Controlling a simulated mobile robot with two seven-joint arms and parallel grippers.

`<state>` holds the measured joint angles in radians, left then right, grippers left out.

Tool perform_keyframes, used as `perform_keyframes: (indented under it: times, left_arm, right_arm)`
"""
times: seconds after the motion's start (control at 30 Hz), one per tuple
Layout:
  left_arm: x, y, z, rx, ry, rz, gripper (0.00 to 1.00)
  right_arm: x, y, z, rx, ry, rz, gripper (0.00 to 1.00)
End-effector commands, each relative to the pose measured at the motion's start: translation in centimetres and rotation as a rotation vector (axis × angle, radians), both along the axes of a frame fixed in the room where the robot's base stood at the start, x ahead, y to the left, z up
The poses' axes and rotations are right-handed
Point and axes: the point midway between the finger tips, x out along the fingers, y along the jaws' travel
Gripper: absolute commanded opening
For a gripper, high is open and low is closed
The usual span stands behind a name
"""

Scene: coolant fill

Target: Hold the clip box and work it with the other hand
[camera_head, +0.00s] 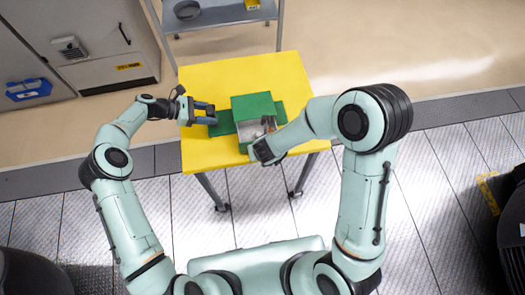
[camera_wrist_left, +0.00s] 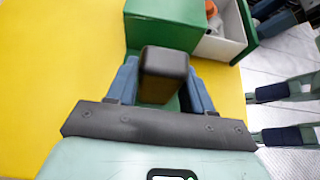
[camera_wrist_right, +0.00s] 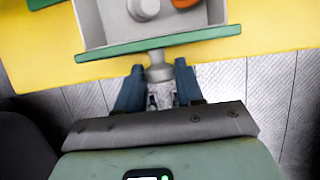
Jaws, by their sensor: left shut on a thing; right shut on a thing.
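The green clip box (camera_head: 252,105) stands on a green base plate (camera_head: 224,122) on the yellow table. Its drawer (camera_wrist_right: 92,22) is pulled out toward me, with a grey thing (camera_wrist_right: 143,8) and an orange thing (camera_wrist_right: 185,2) inside. My left gripper (camera_head: 211,113) is shut on a dark block-shaped handle (camera_wrist_left: 165,62) at the box's left side. My right gripper (camera_wrist_right: 159,70) is shut on the grey knob (camera_wrist_right: 158,72) of the drawer's green front (camera_wrist_right: 200,37). In the head view my right wrist hides part of the drawer front and the knob.
The yellow table (camera_head: 208,155) is bare around the base plate. A grey shelf cart (camera_head: 220,16) with a few items stands behind it. A cabinet with a blue bin (camera_head: 27,90) is at the left. Dark objects stand at the lower corners.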

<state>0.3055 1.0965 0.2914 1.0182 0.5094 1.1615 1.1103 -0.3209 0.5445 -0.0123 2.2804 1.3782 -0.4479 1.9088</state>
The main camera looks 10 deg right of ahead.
Motion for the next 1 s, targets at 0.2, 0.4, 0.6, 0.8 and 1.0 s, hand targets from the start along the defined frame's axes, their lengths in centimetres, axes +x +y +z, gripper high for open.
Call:
perform_keyframes:
  times: [0.2, 0.4, 0.6, 0.8, 1.0]
  left_arm:
    - [0.0, -0.1, 0.1, -0.001, -0.001, -0.002, 0.27]
    - [0.0, -0.1, 0.1, -0.001, -0.001, -0.003, 0.27]
    - [0.0, -0.1, 0.0, -0.002, 0.0, -0.004, 0.27]
    - [-0.1, -0.1, 0.0, -0.002, 0.001, -0.006, 0.27]
    - [-0.1, -0.2, 0.0, -0.002, 0.001, -0.006, 0.27]
  right_arm:
    - [3.7, 0.0, 0.0, 0.0, -0.003, -0.008, 0.0]
    - [7.5, 0.0, 0.0, 0.0, -0.003, -0.006, 0.0]
    - [8.7, 0.1, 0.0, 0.002, -0.002, -0.001, 0.0]
    - [8.7, 0.1, 0.0, 0.002, -0.002, -0.001, 0.0]
    - [8.7, 0.1, 0.0, 0.002, -0.002, -0.001, 0.62]
